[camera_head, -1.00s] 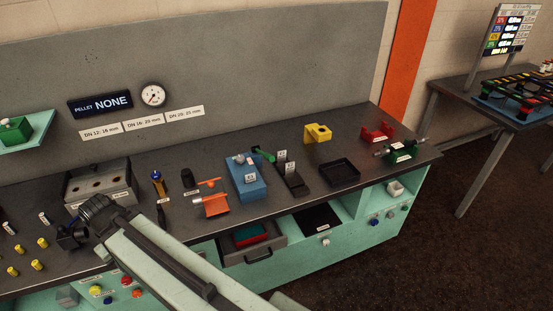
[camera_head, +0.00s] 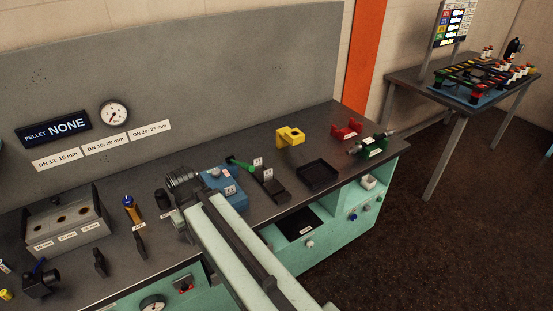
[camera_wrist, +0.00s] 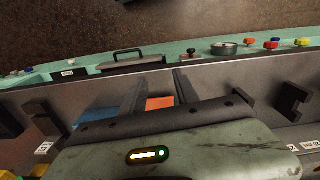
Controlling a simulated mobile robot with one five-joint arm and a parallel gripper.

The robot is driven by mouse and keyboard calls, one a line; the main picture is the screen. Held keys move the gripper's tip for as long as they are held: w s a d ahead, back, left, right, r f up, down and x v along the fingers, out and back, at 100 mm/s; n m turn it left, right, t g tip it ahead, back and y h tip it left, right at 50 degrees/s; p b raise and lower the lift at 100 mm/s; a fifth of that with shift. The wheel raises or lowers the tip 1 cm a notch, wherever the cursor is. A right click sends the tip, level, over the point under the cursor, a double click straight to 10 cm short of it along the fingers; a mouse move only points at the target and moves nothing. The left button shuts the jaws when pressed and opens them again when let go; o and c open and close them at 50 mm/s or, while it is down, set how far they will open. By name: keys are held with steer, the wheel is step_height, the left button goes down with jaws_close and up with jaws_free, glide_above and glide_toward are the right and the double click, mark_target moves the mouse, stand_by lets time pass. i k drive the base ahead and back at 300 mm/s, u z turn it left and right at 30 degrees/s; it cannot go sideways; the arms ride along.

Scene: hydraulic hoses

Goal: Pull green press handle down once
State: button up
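The green handle (camera_head: 239,163) sticks out near the top of the blue press block (camera_head: 213,180) on the dark workbench. It slopes down to the right, beside two dark stands with white labels. My arm reaches in from the bottom of the head view and covers part of the blue block. In the wrist view my gripper (camera_wrist: 160,76) has its two dark fingers apart with nothing held between them. Blue (camera_wrist: 106,115) and orange (camera_wrist: 160,103) surfaces show below the fingers. The green handle cannot be made out in the wrist view.
A black tray (camera_head: 318,175), yellow block (camera_head: 290,136), red bracket (camera_head: 347,129) and green vise-like fixture (camera_head: 372,147) stand to the right. A grey three-hole block (camera_head: 66,226) and upright tools (camera_head: 133,209) stand left. The bench's front edge lies below my arm.

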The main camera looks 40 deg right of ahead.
mark_target(230, 160)
steer(key=z, duration=2.75)
steer(key=k, duration=1.1)
steer(key=u, duration=2.45)
steer(key=i, duration=1)
